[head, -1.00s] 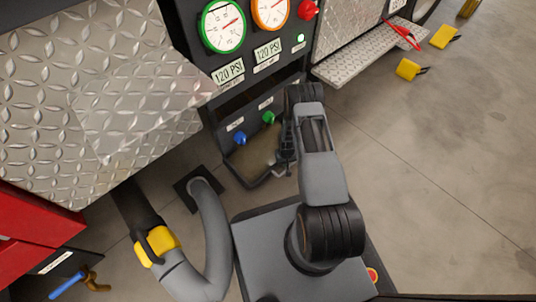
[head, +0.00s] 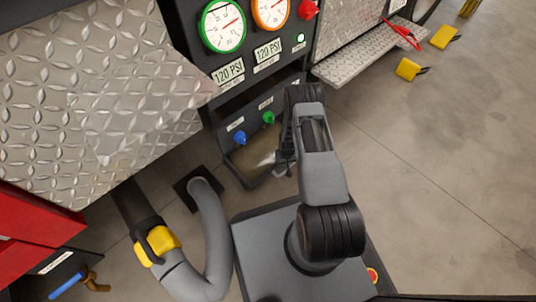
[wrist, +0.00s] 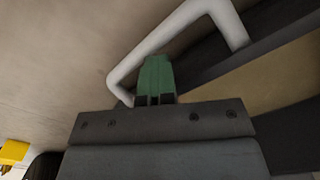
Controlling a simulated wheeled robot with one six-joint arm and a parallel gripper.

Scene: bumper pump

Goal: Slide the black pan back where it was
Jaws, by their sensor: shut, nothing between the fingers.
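The black pan (head: 250,186) sits low under the gauge panel in the head view, partly hidden by my arm. Its tan inside shows a bright reflection. In the wrist view its dark edge (wrist: 215,62) runs up to the right, and a pale grey loop handle (wrist: 165,38) stands out from it. My gripper's green fingers (wrist: 155,75) are shut and empty. They appear within the handle's loop in the picture, close to its bar and the pan's edge; I cannot tell whether they touch. In the head view my gripper (head: 283,155) is largely hidden behind my arm.
The panel with a green-rimmed gauge (head: 223,26), a blue knob (head: 239,138) and a green knob (head: 268,118) stands above the pan. A grey hose (head: 213,235) with a yellow coupling (head: 158,245) lies to the left. Open floor (head: 440,150) spreads to the right.

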